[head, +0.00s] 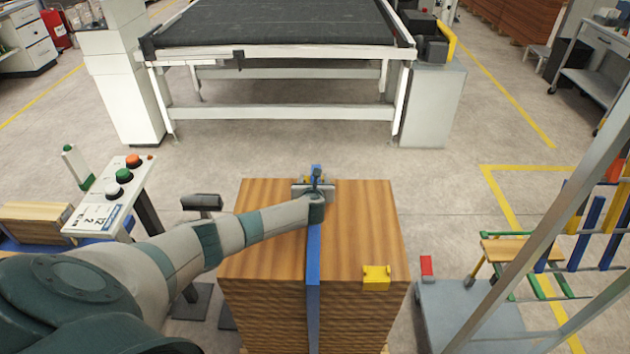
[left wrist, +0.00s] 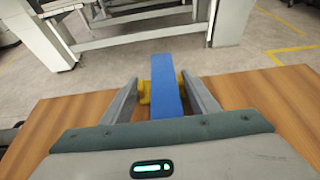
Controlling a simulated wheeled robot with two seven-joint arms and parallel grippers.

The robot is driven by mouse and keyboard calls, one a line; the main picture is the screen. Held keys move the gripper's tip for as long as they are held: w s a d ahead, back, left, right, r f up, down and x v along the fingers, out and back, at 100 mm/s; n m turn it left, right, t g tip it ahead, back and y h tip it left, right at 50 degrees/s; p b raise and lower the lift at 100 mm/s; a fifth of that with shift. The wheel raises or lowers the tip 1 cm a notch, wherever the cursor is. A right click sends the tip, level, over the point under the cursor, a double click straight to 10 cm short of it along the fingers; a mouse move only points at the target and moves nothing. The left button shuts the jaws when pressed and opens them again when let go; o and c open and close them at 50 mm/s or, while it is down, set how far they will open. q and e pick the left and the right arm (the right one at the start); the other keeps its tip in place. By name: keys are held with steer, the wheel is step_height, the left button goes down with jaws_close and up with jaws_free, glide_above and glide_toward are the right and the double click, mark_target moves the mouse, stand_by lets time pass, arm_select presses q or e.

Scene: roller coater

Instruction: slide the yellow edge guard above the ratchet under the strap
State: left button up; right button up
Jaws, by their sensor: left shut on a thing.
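My left gripper (head: 314,188) is at the far edge of a stack of wooden boards (head: 260,245). It is shut on a yellow edge guard (left wrist: 145,92), one finger on each side. The blue strap (head: 313,270) runs over the stack from near to far. In the left wrist view the strap (left wrist: 166,85) passes between the fingers, with yellow showing at its sides; how it lies against the guard is partly hidden. A second yellow edge guard (head: 376,277) sits on the near edge, right of the strap and apart from it. I cannot make out the ratchet. My right gripper is not in view.
A control panel (head: 110,195) with buttons stands left of the stack. A grey cart (head: 465,310) with a red item stands at the right, beside a rack with coloured straps (head: 590,235). A roller machine (head: 275,25) stands beyond, across clear floor.

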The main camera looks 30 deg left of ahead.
arm_select(q)
steer(key=shift+w+d, duration=0.25)
steer(key=shift+d, duration=0.05)
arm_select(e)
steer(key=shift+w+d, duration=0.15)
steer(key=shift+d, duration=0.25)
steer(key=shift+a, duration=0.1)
arm_select(q)
steer(key=o, duration=1.1)
steer(key=shift+o, duration=0.2)
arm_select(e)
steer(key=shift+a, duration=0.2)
arm_select(q)
steer(key=shift+s, duration=0.15)
